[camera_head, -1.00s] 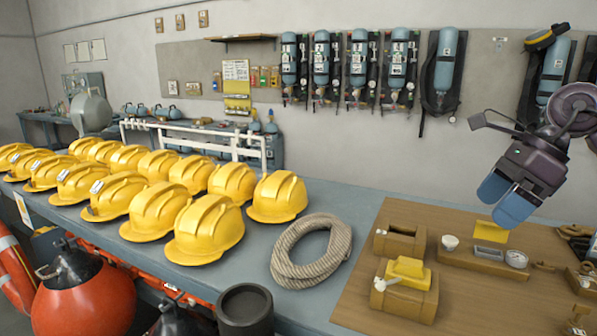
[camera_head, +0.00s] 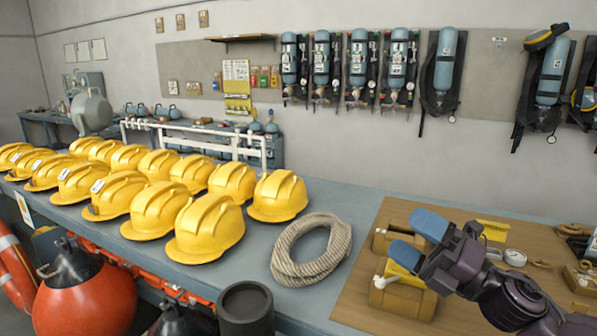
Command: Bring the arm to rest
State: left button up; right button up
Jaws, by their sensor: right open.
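My right gripper (camera_head: 418,241) is low over the brown board (camera_head: 362,290) at the right, with its two blue fingertips apart and pointing left. It looks empty. My arm comes in from the lower right corner. The fingers overlap the view of two tan blocks, the rear one (camera_head: 381,240) and the front one (camera_head: 405,298), which has a yellow piece on top. I cannot tell whether the fingers touch either block. My left gripper is not in view.
Several yellow helmets (camera_head: 206,232) fill the left of the grey bench. A coiled rope (camera_head: 311,250) lies between them and the board. A gauge (camera_head: 515,257) sits on the board's right side. Breathing sets (camera_head: 445,70) hang on the back wall. A dark cylinder (camera_head: 246,307) stands in front.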

jog(key=s+d+f+m+t+h, duration=0.2)
jog(key=d+f+m+h, duration=0.3)
jog(key=f+m+h, duration=0.6)
jog(key=s+d+f+m+t+h, duration=0.25)
jog(key=d+f+m+h, duration=0.45)
jog(key=m, duration=0.8)
jog(key=s+a+f+m+g+h, duration=0.1)
jog(key=s+f+m+g, duration=0.45)
jog(key=s, duration=0.55)
jog(key=s+a+f+m+g, duration=0.1)
jog(key=s+f+m+g, duration=0.2)
jog(key=s+f+g, duration=0.65)
pick_arm(q)
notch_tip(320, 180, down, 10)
jog(key=b, duration=1)
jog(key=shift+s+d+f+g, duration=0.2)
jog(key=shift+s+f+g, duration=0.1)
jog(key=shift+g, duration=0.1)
pick_arm(e)
jog(key=w+f+t, duration=0.2)
jog(key=f+t, duration=0.2)
jog(key=f, duration=0.5)
jog(key=w+f+n+t, duration=0.1)
jog(key=w+f+t, duration=0.2)
jog(key=f, duration=0.7)
jog(key=shift+w+a+t+y, duration=0.2)
jog(key=shift+a+t+y, duration=0.1)
jog(key=shift+t, duration=0.95)
jog(key=shift+f+n, duration=0.1)
jog(key=shift+n, duration=0.15)
